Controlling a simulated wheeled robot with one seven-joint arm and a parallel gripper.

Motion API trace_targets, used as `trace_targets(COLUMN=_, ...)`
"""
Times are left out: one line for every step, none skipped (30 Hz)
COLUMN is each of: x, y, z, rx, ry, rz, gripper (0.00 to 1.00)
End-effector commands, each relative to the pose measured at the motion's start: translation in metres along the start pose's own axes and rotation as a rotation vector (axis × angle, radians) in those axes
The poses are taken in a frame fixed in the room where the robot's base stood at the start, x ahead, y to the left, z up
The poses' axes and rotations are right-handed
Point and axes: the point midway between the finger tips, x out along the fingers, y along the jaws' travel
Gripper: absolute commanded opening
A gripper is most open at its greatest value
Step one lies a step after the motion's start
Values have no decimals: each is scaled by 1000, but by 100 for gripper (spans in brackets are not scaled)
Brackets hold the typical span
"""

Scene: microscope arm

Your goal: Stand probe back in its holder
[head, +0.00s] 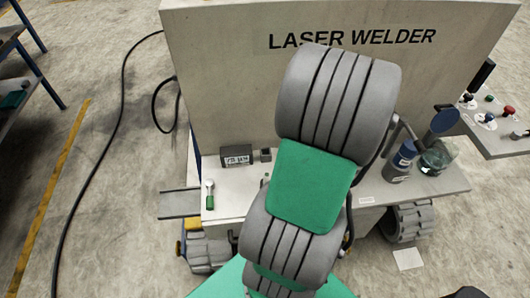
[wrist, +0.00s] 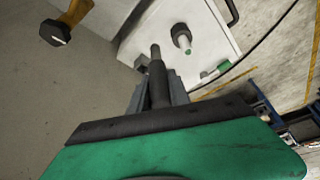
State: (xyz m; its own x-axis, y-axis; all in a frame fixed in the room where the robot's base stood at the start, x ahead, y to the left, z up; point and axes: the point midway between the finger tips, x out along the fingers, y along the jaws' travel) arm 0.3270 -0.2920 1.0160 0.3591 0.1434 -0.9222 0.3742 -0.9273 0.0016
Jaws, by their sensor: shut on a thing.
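My gripper (wrist: 158,92) is shut on a dark grey, rod-like probe (wrist: 157,72), whose narrower end points away from the wrist camera. In the head view my gripper and the probe are hidden behind my arm. In the wrist view a grey upright piece with a dark collar and a green spot (wrist: 182,38) stands on the white worktop, apart from the probe tip. I cannot tell whether this piece is the holder. A small dark block (head: 265,155) sits on the worktop in the head view; its role is also unclear.
The white worktop (head: 232,192) fronts the laser welder panel (head: 222,70). A dark display box (head: 238,157) and a green-and-white piece (head: 210,196) are at left. A black cable (head: 86,140) lies on the floor.

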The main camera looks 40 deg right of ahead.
Motion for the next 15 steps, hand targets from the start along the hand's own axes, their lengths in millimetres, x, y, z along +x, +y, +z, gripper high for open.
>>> trace_targets(x=14, y=4, z=-7, rx=-6, ry=0, rz=-5, gripper=0)
trace_targets(x=20, y=8, z=-12, rx=-6, ry=-1, rz=-6, gripper=0)
trace_targets(x=30, y=13, z=-20, rx=-7, ry=0, rz=-7, gripper=0)
trace_targets(x=36, y=17, z=-26, rx=-7, ry=0, rz=-6, gripper=0)
trace_targets(x=43, y=21, z=-31, rx=-6, ry=-1, rz=-7, gripper=0)
trace_targets(x=51, y=27, z=-39, rx=-5, ry=-1, rz=-6, gripper=0)
trace_targets(x=57, y=31, z=-44, rx=-5, ry=-1, rz=-5, gripper=0)
trace_targets(x=63, y=35, z=-50, rx=-5, ry=-1, rz=-4, gripper=0)
trace_targets(x=77, y=39, z=-52, rx=-3, ry=-1, rz=-5, gripper=0)
trace_targets(x=86, y=41, z=-52, rx=-2, ry=-2, rz=-6, gripper=0)
trace_targets(x=93, y=44, z=-54, rx=-2, ry=-2, rz=-5, gripper=0)
trace_targets(x=102, y=47, z=-57, rx=-2, ry=-1, rz=-4, gripper=0)
trace_targets(x=107, y=49, z=-58, rx=0, ry=-1, rz=-3, gripper=0)
trace_targets(x=111, y=51, z=-60, rx=0, ry=-1, rz=-2, gripper=0)
trace_targets(x=115, y=53, z=-62, rx=-1, ry=-1, rz=-1, gripper=0)
